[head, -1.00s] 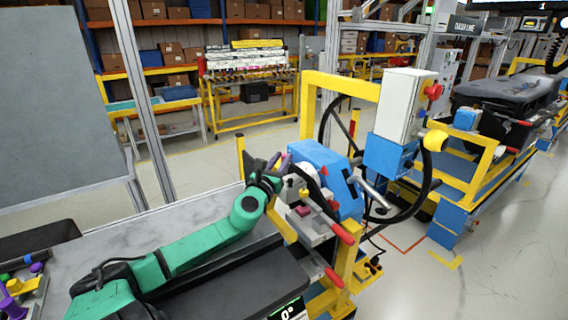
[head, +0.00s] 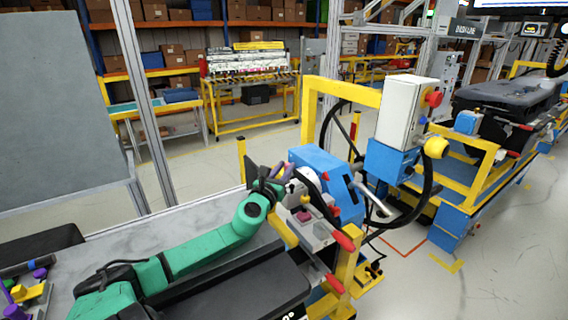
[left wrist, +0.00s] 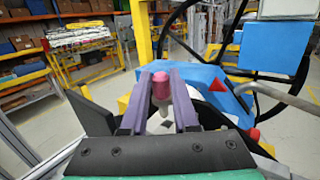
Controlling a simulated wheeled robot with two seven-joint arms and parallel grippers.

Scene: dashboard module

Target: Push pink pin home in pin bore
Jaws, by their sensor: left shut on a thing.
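My left gripper (head: 284,171) is at the blue and grey fixture, at its near left side. In the left wrist view its two purple fingers (left wrist: 164,100) are shut on the pink pin (left wrist: 161,85). The pin's rounded pink head shows between the fingertips, with a paler part below it. The pin bore is hidden or too small to make out, so I cannot tell how the pin sits relative to it.
The blue housing (head: 318,163) stands just right of the gripper, with red-tipped handles (head: 343,241) in front. A white control box (head: 402,110) with a red button stands behind. A grey worktop (head: 100,262) lies under my left arm.

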